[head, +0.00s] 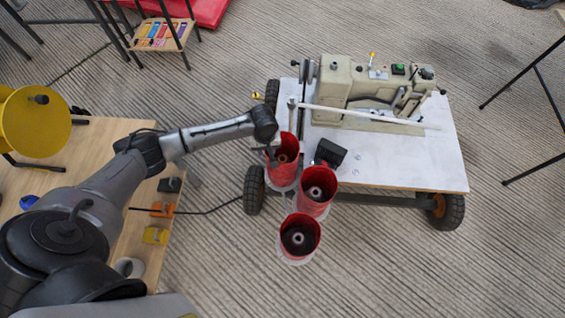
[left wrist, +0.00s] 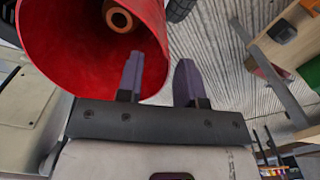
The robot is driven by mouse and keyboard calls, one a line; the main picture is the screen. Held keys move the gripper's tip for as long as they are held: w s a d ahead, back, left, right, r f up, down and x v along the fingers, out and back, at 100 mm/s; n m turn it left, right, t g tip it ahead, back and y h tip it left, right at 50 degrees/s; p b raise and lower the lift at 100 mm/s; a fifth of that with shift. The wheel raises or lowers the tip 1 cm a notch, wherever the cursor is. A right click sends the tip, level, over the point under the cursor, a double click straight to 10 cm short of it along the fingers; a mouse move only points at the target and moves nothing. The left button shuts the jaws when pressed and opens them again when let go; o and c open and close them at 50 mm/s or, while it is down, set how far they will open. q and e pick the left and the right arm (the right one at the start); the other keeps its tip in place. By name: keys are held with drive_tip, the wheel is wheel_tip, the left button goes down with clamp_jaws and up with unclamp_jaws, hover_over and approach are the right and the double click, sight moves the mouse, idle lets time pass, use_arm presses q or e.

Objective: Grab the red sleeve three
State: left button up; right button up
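Three red sleeves stand in a row at the left edge of the sewing table: a far one (head: 292,138), a middle one (head: 325,207) and a near one (head: 300,253). Each is an open-topped cylinder with a dark core inside. I cannot tell which is number three. My left gripper (head: 273,153) is at the far sleeve's left rim. In the left wrist view, a red sleeve (left wrist: 65,55) fills the upper left. My left gripper (left wrist: 160,62) has its fingers apart, one across the sleeve's opening, the other outside its wall. Contact is unclear. My right gripper is out of view.
The wheeled sewing table (head: 400,165) carries a beige sewing machine (head: 350,85) and a black block (head: 330,152). A wooden table (head: 100,135) with a yellow disc (head: 30,120) and small coloured items stands left.

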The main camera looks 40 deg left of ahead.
use_arm(q)
wheel_tip(320, 180, down, 4)
drive_tip(key=shift+a+f+b, duration=0.1)
drive_tip(key=shift+a+b, duration=0.05)
drive_tip(key=shift+b, duration=0.9)
drive_tip(key=shift+c, duration=0.4)
drive_tip(key=c, duration=0.3)
clamp_jaws()
